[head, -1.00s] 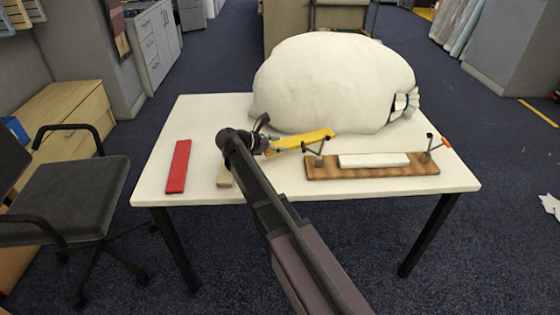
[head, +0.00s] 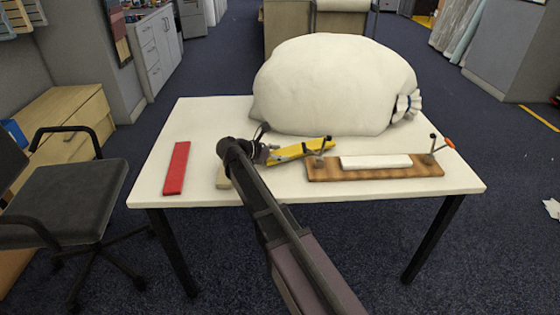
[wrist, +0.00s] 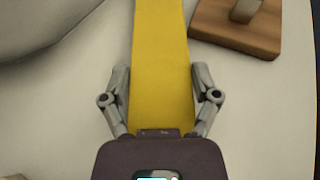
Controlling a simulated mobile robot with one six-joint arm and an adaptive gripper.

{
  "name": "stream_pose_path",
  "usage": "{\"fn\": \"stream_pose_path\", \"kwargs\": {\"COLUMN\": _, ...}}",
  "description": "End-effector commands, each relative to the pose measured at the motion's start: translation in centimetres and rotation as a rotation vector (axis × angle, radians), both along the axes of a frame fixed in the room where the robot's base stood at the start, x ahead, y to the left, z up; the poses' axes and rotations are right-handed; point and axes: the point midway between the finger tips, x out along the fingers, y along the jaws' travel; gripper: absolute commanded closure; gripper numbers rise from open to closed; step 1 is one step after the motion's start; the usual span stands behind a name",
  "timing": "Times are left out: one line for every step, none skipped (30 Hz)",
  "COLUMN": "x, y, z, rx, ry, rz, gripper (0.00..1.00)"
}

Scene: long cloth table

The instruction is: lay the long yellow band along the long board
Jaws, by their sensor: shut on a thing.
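The long yellow band (head: 300,151) is held in my gripper (head: 264,151) by its left end. It stretches to the right across the back left of the long board. In the wrist view the yellow band (wrist: 162,65) runs straight away between the two fingers of my gripper (wrist: 161,100). The long wooden board (head: 375,172) lies at the table's right front, with a white strip on it and a metal post near each end. The board's corner (wrist: 235,35) shows at the upper right in the wrist view. Whether the band touches the board or table is unclear.
A large white sack (head: 332,85) fills the table's back. A red strip (head: 176,168) lies on the left. A beige piece (head: 223,178) lies partly hidden by my arm. A black chair (head: 68,195) stands left.

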Motion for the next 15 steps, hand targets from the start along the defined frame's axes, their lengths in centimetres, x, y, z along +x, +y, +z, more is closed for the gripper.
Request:
{"fn": "stream_pose_path", "kwargs": {"x": 0.0, "y": -0.01, "z": -0.85, "rx": 0.0, "ry": 0.0, "rz": 0.0, "gripper": 0.7}}
{"fn": "stream_pose_path", "kwargs": {"x": 0.0, "y": -0.01, "z": -1.05, "rx": 0.0, "ry": 0.0, "rz": 0.0, "gripper": 0.7}}
{"fn": "stream_pose_path", "kwargs": {"x": 0.0, "y": -0.01, "z": -1.27, "rx": 0.0, "ry": 0.0, "rz": 0.0, "gripper": 0.7}}
{"fn": "stream_pose_path", "kwargs": {"x": 0.0, "y": -0.01, "z": -1.41, "rx": 0.0, "ry": 0.0, "rz": 0.0, "gripper": 0.7}}
{"fn": "stream_pose_path", "kwargs": {"x": 0.0, "y": -0.01, "z": -1.51, "rx": 0.0, "ry": 0.0, "rz": 0.0, "gripper": 0.7}}
{"fn": "stream_pose_path", "kwargs": {"x": 0.0, "y": -0.01, "z": -1.6, "rx": 0.0, "ry": 0.0, "rz": 0.0, "gripper": 0.7}}
{"fn": "stream_pose_path", "kwargs": {"x": 0.0, "y": -0.01, "z": -1.66, "rx": 0.0, "ry": 0.0, "rz": 0.0, "gripper": 0.7}}
{"fn": "stream_pose_path", "kwargs": {"x": 0.0, "y": 0.0, "z": -1.68, "rx": 0.0, "ry": 0.0, "rz": 0.0, "gripper": 0.7}}
{"fn": "stream_pose_path", "kwargs": {"x": 0.0, "y": 0.0, "z": -1.68, "rx": 0.0, "ry": 0.0, "rz": 0.0, "gripper": 0.7}}
{"fn": "stream_pose_path", "kwargs": {"x": 0.0, "y": -0.01, "z": -1.67, "rx": 0.0, "ry": 0.0, "rz": 0.0, "gripper": 0.69}}
{"fn": "stream_pose_path", "kwargs": {"x": 0.0, "y": -0.01, "z": -1.65, "rx": 0.0, "ry": 0.0, "rz": 0.0, "gripper": 0.69}}
{"fn": "stream_pose_path", "kwargs": {"x": 0.0, "y": -0.01, "z": -1.61, "rx": 0.0, "ry": 0.0, "rz": 0.0, "gripper": 0.69}}
{"fn": "stream_pose_path", "kwargs": {"x": 0.0, "y": 0.0, "z": -1.6, "rx": 0.0, "ry": 0.0, "rz": 0.0, "gripper": 0.69}}
{"fn": "stream_pose_path", "kwargs": {"x": 0.0, "y": 0.0, "z": -1.6, "rx": 0.0, "ry": 0.0, "rz": 0.0, "gripper": 0.69}}
{"fn": "stream_pose_path", "kwargs": {"x": 0.0, "y": 0.0, "z": -1.6, "rx": 0.0, "ry": 0.0, "rz": 0.0, "gripper": 0.69}}
